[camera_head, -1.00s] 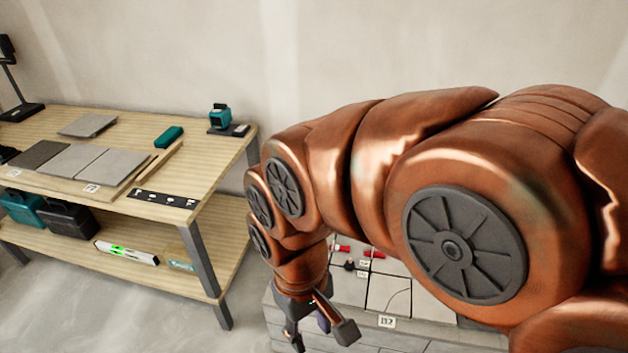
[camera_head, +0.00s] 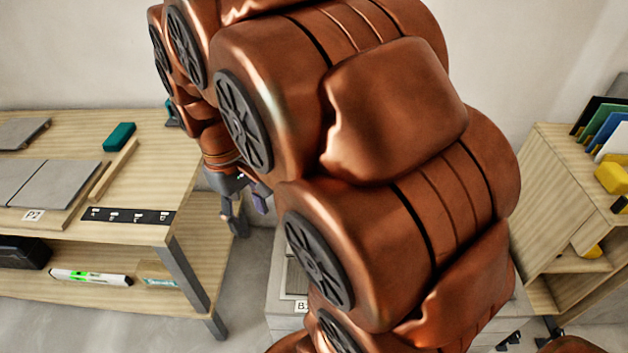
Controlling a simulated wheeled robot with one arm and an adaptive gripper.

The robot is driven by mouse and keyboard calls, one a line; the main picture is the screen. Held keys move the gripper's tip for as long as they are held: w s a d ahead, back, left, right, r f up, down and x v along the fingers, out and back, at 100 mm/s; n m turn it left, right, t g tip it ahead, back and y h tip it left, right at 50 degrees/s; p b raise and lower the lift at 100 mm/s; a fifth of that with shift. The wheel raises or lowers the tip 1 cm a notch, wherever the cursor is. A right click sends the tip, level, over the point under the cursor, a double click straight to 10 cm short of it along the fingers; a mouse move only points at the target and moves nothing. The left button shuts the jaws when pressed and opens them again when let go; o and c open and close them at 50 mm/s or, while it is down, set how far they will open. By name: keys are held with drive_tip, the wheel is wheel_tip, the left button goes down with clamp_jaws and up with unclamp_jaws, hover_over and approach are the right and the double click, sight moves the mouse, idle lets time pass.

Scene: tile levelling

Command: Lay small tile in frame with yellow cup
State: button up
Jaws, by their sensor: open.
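My gripper (camera_head: 245,212) hangs open and empty off the right end of the wooden bench (camera_head: 120,220), pointing down. Grey tiles (camera_head: 62,184) lie side by side on the bench, with a label P2 (camera_head: 33,216) in front of them. Another grey tile (camera_head: 18,132) lies behind them, cut by the left edge. A yellow object (camera_head: 612,178) sits on the shelf unit at the right; I cannot tell whether it is the yellow cup. My arm hides most of the low grey platform (camera_head: 288,318), so the frame cannot be made out.
A teal block (camera_head: 119,136), a wooden strip (camera_head: 114,170) and a black marked strip (camera_head: 128,216) lie on the bench. The wooden shelf unit (camera_head: 545,190) holds coloured boards (camera_head: 604,125).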

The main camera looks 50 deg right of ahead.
drive_tip(key=w+d+f+n+b, duration=0.2)
drive_tip(key=w+d+f+b, duration=0.3)
drive_tip(key=w+d, duration=0.55)
drive_tip(key=w+d+f+n+b, duration=0.1)
drive_tip(key=w+d+f+b, duration=0.3)
drive_tip(key=w+d+f, duration=0.65)
drive_tip(key=d+f+n+b, duration=0.1)
drive_tip(key=d+f+b, duration=0.1)
drive_tip(key=d+f, duration=0.5)
drive_tip(key=w+d+f+n+t+b, duration=0.1)
drive_tip(key=d+f+b, duration=0.2)
drive_tip(key=d+f, duration=0.3)
drive_tip(key=d+f+n+b, duration=0.2)
drive_tip(key=d+f, duration=0.5)
drive_tip(key=d, duration=0.3)
drive_tip(key=shift+w+f+b, duration=0.35)
drive_tip(key=shift+b, duration=0.05)
drive_tip(key=shift+d+f+n+t, duration=0.3)
drive_tip(key=shift+d+f, duration=0.15)
drive_tip(key=shift+f, duration=0.05)
drive_tip(key=shift+s+f+b, duration=0.1)
drive_tip(key=shift+f+b, duration=0.35)
drive_tip(key=shift+f, duration=3.4)
clamp_jaws()
